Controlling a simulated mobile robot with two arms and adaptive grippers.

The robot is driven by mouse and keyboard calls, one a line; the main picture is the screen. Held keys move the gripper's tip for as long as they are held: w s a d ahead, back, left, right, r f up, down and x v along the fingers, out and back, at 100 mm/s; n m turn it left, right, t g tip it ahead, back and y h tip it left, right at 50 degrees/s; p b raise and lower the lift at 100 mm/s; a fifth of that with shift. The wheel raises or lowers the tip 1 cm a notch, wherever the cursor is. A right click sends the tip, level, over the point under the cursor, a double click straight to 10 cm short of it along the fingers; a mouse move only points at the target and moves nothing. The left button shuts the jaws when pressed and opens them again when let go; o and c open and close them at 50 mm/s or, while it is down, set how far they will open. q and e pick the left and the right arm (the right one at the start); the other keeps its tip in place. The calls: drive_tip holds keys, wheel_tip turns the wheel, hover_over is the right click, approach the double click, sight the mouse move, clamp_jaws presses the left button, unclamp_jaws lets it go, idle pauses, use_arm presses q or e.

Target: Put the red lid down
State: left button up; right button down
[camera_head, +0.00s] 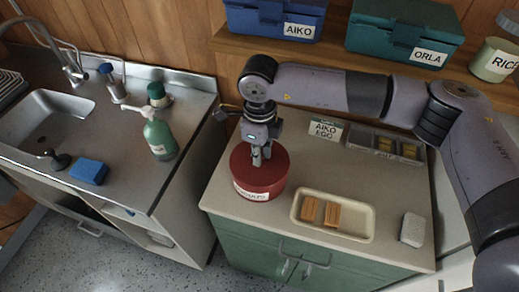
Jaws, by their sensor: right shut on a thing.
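The red lid (272,157) is the round top of a red tin (262,193) that has a white label on its front. The tin stands on the left part of the counter. My right gripper (257,160) points straight down at the middle of the lid and is shut on it; the fingers hide the part they grip. The lid looks level and lines up with the tin below. I cannot tell whether it rests on the tin or hangs just above it. My left gripper is not in view.
A cream tray (357,235) with wooden blocks (320,212) lies right of the tin, with a pale block (413,229) beyond. Behind are a card (325,130) and a grey divided tray (367,140). Left is a sink unit with a green bottle (160,139) and blue sponge (89,171).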

drive_tip(key=shift+f+b, duration=0.2)
drive_tip(key=shift+b, duration=0.1)
drive_tip(key=c, duration=1.5)
unclamp_jaws()
drive_tip(key=shift+c, duration=0.2)
